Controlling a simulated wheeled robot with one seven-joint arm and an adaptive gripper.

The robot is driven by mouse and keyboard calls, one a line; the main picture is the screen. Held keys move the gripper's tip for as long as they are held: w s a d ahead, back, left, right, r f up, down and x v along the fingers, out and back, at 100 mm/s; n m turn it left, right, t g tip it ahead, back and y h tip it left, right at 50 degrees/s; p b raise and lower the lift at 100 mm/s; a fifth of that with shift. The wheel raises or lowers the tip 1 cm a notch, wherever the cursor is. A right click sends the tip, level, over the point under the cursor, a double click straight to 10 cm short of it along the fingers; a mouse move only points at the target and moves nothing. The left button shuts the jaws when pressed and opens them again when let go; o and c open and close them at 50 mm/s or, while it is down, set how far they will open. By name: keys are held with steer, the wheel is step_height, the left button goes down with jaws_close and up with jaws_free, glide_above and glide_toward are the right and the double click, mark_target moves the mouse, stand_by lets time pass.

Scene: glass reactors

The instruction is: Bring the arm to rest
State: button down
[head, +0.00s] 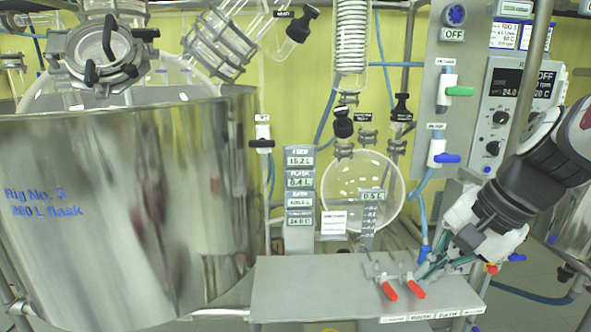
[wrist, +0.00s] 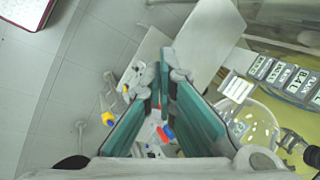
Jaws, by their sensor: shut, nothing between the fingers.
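My gripper (head: 432,268) is at the lower right in the head view, at the end of my arm, close to the right end of a metal shelf. In the wrist view my gripper (wrist: 164,75) shows its two teal-lined fingers, which meet at the tips. Nothing is held between them. The fingers point down toward the shelf area, with red and blue handles visible beyond them. Whether the gripper touches the shelf or the tubing near it, I cannot tell.
A large steel vessel (head: 130,200) fills the left. Red-handled valves (head: 389,290) sit on the metal shelf (head: 300,285). A round glass flask (head: 360,190) and a label column (head: 299,200) stand behind it. A control panel (head: 497,140) is close to my arm. Grey floor (wrist: 90,85) is open at left in the wrist view.

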steer(key=s+a+r+n+h, duration=0.1)
steer(key=s+n+h, duration=0.2)
steer(key=s+n, duration=0.7)
steer(key=s, duration=0.5)
steer(key=shift+s+a+t+h+p, duration=0.2)
steer(key=shift+a+t+h+p, duration=0.1)
steer(key=shift+a+t, duration=0.1)
steer(key=shift+r, duration=0.1)
